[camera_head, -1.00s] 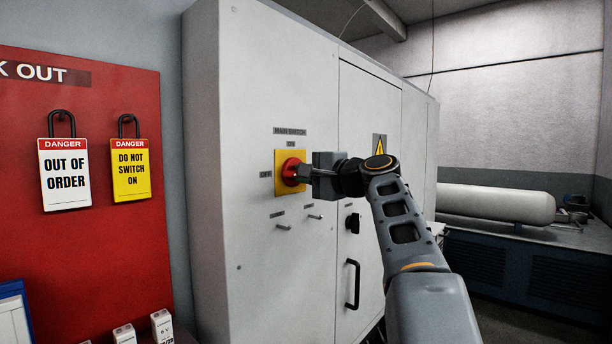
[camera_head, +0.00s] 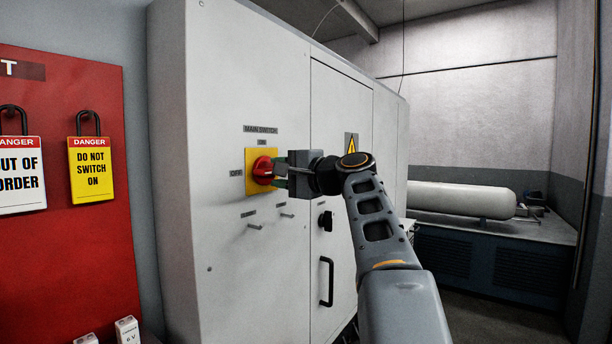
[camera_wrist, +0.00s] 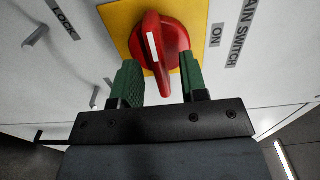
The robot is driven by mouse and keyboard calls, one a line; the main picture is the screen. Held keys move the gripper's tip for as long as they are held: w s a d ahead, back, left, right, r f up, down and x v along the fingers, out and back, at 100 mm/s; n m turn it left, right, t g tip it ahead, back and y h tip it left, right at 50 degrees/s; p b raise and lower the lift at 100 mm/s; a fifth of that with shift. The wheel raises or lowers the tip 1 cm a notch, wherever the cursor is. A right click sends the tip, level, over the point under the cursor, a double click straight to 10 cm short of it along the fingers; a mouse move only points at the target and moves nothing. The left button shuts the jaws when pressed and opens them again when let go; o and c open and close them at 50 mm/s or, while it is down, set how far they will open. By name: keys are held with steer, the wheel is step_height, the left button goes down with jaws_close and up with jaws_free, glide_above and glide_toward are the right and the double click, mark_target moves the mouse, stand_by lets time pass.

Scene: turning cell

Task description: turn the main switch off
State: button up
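The main switch is a red rotary knob (camera_head: 263,171) on a yellow plate (camera_head: 249,188), on the front of a white cabinet. In the wrist view, the knob's red handle (camera_wrist: 164,66) carries a white mark at its upper end, away from the ON label (camera_wrist: 216,35). In the head view, the handle lies level, with its marked end toward the OFF label (camera_head: 237,173). My gripper (camera_head: 281,172) is open at the knob. Its green fingers (camera_wrist: 162,84) stand on either side of the handle, with a visible gap on each side.
Small pegs (camera_head: 255,226) stick out below the switch. A red lockout board (camera_head: 75,260) with padlocked danger tags (camera_head: 91,170) hangs at the left.

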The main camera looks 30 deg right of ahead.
steer(key=b+v, duration=0.1)
steer(key=v, duration=1.1)
steer(key=shift+s+b, duration=0.3)
steer(key=shift+d, duration=0.15)
steer(key=w+d+f+m+g+h, duration=0.15)
steer(key=d+f+h, duration=0.35)
steer(key=f, duration=0.6)
steer(key=a+f+n+g+p, duration=0.25)
steer(key=f+g, duration=0.25)
steer(key=f, duration=0.7)
steer(key=s+a+f+n+g+h+p, duration=0.1)
steer(key=s+a+f+n+g+p, duration=0.2)
steer(key=a, duration=0.6)
steer(key=s+a+f+n+g+h+p, duration=0.1)
steer(key=s+a+f+n+g+p, duration=0.2)
steer(key=s+a+f+n, duration=0.5)
steer(key=shift+a+f+n, duration=0.6)
steer(key=shift+a+f, duration=0.35)
steer(key=shift+f, duration=0.8)
